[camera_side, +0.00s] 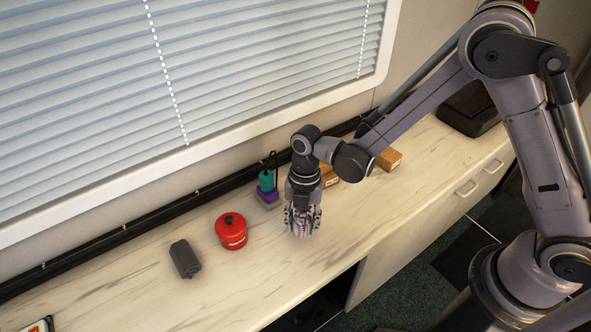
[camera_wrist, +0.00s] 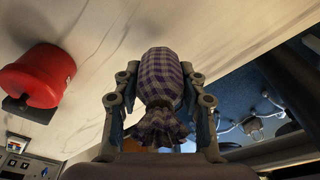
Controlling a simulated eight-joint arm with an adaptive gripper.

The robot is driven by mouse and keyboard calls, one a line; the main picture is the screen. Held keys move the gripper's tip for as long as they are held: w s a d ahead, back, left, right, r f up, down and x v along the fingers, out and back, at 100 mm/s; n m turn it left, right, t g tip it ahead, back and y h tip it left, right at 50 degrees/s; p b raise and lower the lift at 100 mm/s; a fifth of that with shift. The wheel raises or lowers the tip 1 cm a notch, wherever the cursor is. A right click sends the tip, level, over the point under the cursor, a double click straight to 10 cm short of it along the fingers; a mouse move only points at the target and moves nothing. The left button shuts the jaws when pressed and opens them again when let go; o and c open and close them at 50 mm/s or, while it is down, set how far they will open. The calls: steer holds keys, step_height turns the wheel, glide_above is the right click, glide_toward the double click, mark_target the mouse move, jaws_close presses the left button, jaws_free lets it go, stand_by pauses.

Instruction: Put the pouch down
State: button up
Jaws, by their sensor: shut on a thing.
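The pouch (camera_wrist: 162,82) is purple-and-cream checked cloth with a gathered neck. In the wrist view it sits between the two fingers of my gripper (camera_wrist: 161,95), which is shut on it. In the side view my gripper (camera_side: 303,222) points down at the counter (camera_side: 262,283), right of the red pot, and only a little of the pouch (camera_side: 302,232) shows between the fingers. I cannot tell whether the pouch touches the counter.
A red lidded pot (camera_side: 231,232) stands just left of my gripper, and a dark grey block (camera_side: 185,259) lies farther left. A teal-and-purple item (camera_side: 267,188) and wooden boxes (camera_side: 388,159) stand behind. The counter's front edge is close; bare counter lies in front of the pot.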

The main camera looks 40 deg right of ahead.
mark_target(302, 231)
steer(key=shift+f, duration=1.65)
steer(key=shift+f, duration=0.1)
steer(key=o, duration=1.1)
